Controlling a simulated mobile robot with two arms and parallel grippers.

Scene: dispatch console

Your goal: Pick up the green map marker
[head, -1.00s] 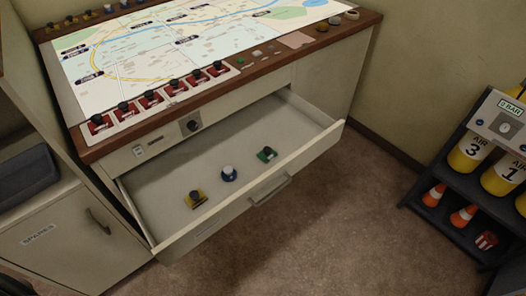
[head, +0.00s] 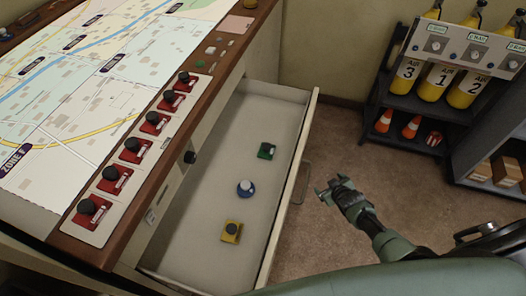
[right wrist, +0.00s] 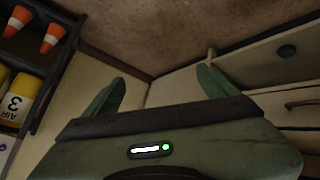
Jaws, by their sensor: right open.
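The green map marker (head: 267,151) has a dark knob on a green base and lies in the open drawer (head: 206,188), near the far end. My left gripper is not in view.
The console top holds a map (head: 105,80) and a row of red-based markers (head: 133,146). The drawer's front panel (head: 289,190) and handle (head: 300,182) stand between my right gripper and the markers. A rack with air cylinders (head: 436,78) and cones (head: 412,127) stands beyond.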

